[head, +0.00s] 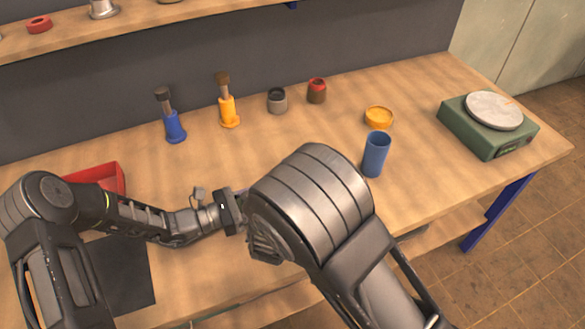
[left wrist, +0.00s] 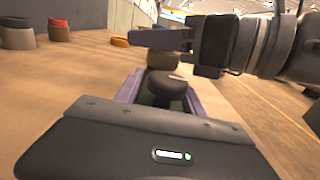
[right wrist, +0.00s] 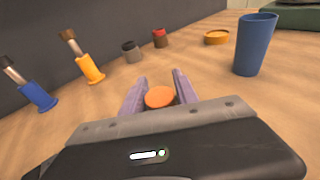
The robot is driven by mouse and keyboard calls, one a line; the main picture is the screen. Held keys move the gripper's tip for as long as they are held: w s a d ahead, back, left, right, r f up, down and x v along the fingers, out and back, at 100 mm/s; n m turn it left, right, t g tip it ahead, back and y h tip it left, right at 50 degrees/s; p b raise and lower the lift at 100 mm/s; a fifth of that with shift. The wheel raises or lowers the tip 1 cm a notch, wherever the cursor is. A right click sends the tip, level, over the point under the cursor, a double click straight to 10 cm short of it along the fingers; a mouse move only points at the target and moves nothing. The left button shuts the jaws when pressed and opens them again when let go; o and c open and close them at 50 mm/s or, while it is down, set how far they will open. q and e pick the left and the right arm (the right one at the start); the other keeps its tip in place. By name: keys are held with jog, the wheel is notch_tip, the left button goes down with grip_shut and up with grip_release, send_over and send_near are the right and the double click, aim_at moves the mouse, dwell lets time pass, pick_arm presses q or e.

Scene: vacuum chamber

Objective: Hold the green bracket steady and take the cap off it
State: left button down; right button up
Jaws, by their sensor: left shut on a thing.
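The green bracket is hidden behind my right arm in the head view. The left wrist view shows a dark greenish part (left wrist: 160,97) between the fingers of my left gripper (left wrist: 163,98), which is shut on it. A brown cap (left wrist: 162,61) shows just beyond. My right gripper comes in from the right there, a finger (left wrist: 160,39) showing just above the cap. In the right wrist view the fingers of my right gripper (right wrist: 160,88) stand apart on either side of an orange disc (right wrist: 160,97), perhaps the cap's top. Whether they grip it is unclear.
A blue bracket (head: 174,126) and a yellow bracket (head: 229,112) stand at the back. Grey (head: 277,102) and red-topped (head: 317,92) pots, a yellow lid (head: 379,117), a blue cup (head: 375,155) and a green scale (head: 485,132) stand to the right. A red tray (head: 110,175) is left.

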grip_shut()
jog(key=shift+r, duration=0.15)
dwell(1.2)
jog(key=shift+r, duration=0.95)
notch_tip(320, 180, up, 4)
dwell(0.3)
